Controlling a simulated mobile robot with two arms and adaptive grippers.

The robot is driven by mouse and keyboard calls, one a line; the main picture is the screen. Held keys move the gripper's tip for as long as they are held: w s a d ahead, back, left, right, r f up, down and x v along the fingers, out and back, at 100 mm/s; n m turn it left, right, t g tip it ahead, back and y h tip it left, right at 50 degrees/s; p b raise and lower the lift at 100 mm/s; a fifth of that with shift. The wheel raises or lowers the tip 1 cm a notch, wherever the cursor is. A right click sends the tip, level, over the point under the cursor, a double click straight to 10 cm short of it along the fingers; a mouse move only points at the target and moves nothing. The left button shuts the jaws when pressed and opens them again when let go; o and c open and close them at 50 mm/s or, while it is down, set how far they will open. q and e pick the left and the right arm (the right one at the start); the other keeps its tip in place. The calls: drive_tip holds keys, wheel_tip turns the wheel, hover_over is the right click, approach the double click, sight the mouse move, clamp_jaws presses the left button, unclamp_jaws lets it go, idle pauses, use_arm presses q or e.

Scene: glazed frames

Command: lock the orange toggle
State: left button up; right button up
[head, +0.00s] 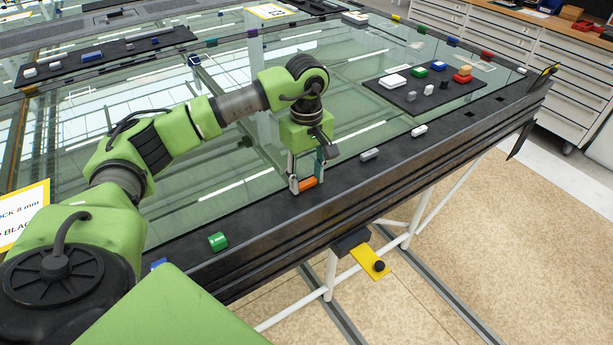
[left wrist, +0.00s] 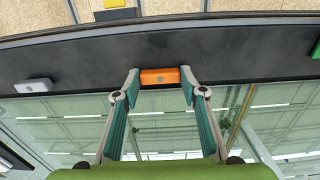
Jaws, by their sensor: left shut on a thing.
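The orange toggle (head: 308,183) sits on the black edge of the glazed frame, in the middle of the head view. In the left wrist view the orange toggle (left wrist: 160,77) lies crosswise between the two fingertips. My left gripper (head: 305,185) reaches down to it from above, and its fingers are shut on the toggle's two ends. In the left wrist view my left gripper (left wrist: 159,80) has teal-lined fingers on either side of it. Whether the toggle is turned or locked cannot be told. My right gripper is not in view.
A grey toggle (head: 370,154) and a white toggle (head: 419,130) are further right on the same edge, and a green toggle (head: 218,241) is to the left. A black mat (head: 425,100) with several coloured pieces lies on the glass. A yellow tag (head: 370,262) hangs below the edge.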

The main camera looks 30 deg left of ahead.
use_arm(q)
drive_tip(key=shift+n, duration=0.4)
drive_tip(key=n+b, duration=0.1)
drive_tip(key=n, duration=0.2)
drive_tip(key=shift+f+b, duration=0.1)
drive_tip(key=shift+b, duration=0.2)
drive_tip(key=n+b, duration=0.1)
drive_tip(key=n, duration=0.3)
drive_tip(key=shift+n, duration=0.3)
drive_tip(key=n+b, duration=0.1)
drive_tip(key=n, duration=0.4)
drive_tip(key=shift+n, duration=2.2)
drive_tip(key=o, duration=1.1)
drive_tip(key=shift+o, duration=0.2)
